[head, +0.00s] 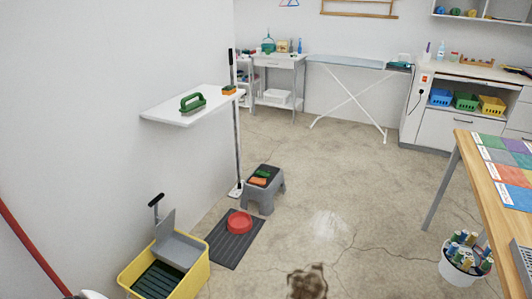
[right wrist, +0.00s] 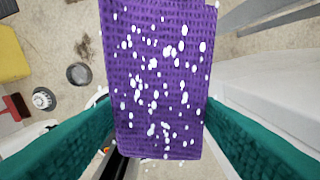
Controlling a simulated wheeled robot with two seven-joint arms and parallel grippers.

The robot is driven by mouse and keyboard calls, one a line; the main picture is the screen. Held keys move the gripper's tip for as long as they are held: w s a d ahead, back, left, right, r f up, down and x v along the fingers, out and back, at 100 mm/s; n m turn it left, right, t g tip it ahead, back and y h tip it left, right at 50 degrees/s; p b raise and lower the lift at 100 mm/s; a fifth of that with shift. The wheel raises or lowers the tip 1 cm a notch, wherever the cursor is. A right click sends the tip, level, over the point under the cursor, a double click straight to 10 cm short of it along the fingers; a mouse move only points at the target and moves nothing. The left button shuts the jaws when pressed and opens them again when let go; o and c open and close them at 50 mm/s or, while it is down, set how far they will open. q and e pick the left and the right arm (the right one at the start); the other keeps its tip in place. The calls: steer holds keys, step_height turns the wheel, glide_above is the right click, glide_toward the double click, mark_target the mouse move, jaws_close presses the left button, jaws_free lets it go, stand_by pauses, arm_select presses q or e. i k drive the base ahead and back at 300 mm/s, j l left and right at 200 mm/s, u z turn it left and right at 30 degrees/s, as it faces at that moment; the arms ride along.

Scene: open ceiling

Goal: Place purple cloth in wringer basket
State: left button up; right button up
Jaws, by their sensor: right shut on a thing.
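The purple cloth (right wrist: 158,80) has white spots and hangs flat between the two teal fingers of my right gripper (right wrist: 160,112) in the right wrist view. The gripper is shut on it. The cloth does not show in the head view. The wringer basket (head: 160,281) is a dark ridged tray in the yellow bucket (head: 193,276) at the lower left of the head view. A grey press plate (head: 166,230) and a black-handled lever (head: 156,203) stand up at its back. Neither gripper shows in the head view.
A dark mat (head: 232,251) with a red bowl (head: 240,222) lies beyond the bucket, near a grey stool (head: 264,190). A red pole (head: 30,245) leans at the left. A wooden table (head: 490,190) and white pail (head: 464,266) stand right. The middle floor is mostly clear.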

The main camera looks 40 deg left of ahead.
mark_target(184, 257)
steer(key=i+u, duration=0.25)
steer(key=i, duration=0.15)
steer(key=i+l+u, duration=0.15)
steer(key=i+u, duration=0.15)
steer(key=i+l+u, duration=0.25)
steer(key=i, duration=0.2)
steer(key=i+u, duration=0.2)
steer(key=u, duration=0.25)
steer(key=i+u, duration=0.2)
steer(key=u, duration=0.25)
steer(key=i+l+u, duration=0.1)
steer(key=u, duration=0.35)
steer(key=i+l+u, duration=0.2)
steer(key=u, duration=0.25)
steer(key=i+l+u, duration=0.2)
steer(key=u, duration=0.25)
